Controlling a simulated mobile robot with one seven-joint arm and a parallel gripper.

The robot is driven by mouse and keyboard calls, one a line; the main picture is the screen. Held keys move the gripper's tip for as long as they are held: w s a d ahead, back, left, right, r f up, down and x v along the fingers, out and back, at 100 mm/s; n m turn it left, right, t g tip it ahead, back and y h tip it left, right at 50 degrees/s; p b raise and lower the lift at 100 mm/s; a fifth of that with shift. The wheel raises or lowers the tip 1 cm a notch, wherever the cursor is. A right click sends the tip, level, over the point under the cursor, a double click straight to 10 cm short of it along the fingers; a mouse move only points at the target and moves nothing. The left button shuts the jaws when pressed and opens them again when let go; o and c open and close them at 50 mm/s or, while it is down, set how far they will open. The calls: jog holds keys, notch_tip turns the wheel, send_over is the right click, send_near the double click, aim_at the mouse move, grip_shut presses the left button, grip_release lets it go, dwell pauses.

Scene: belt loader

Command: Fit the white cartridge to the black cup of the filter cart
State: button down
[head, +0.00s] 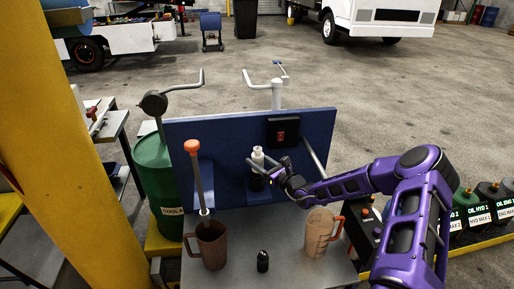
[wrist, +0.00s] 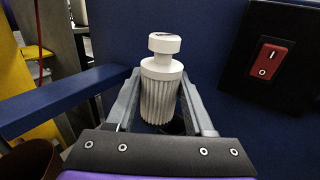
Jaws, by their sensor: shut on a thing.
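The white cartridge (wrist: 161,88) is ribbed, with a round cap on top. It stands roughly upright between the fingers of my gripper (wrist: 160,92), which is shut on it. In the head view the cartridge (head: 257,157) shows in front of the blue panel, with my gripper (head: 266,168) reaching it from the right. The black cup (head: 257,181) is directly below the cartridge. A dark round part of the cup also shows under the cartridge in the wrist view (wrist: 172,127). Whether the cartridge is seated in the cup or just above it I cannot tell.
A black switch box (head: 283,132) with a red rocker is on the blue panel, right of the cartridge. An orange-topped rod (head: 197,175) rises at the left.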

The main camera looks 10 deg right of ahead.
jog(key=w+h, duration=0.1)
jog(key=w+r+m+t+h, duration=0.1)
jog(key=w, duration=0.1)
jog(key=w+m, duration=0.1)
jog(key=w, duration=0.1)
jog(key=shift+w+d+r+h, duration=0.25)
jog(key=shift+d+r+h, duration=0.05)
jog(key=shift+r+h, duration=0.1)
jog(key=shift+r+p, duration=0.1)
jog(key=shift+p, duration=0.35)
notch_tip(320, 180, down, 6)
jog(key=b, duration=0.3)
jog(key=shift+s+f+b, duration=0.1)
jog(key=shift+f+b, duration=1.9)
jog(key=shift+f, duration=0.95)
jog(key=shift+r+p, duration=0.1)
jog(key=shift+p, duration=0.25)
jog(key=shift+s+f, duration=0.1)
jog(key=shift+f, duration=0.2)
dwell(0.5)
jog(key=shift+d+r, duration=0.1)
jog(key=shift+r, duration=0.2)
dwell(1.2)
jog(key=shift+f, duration=0.2)
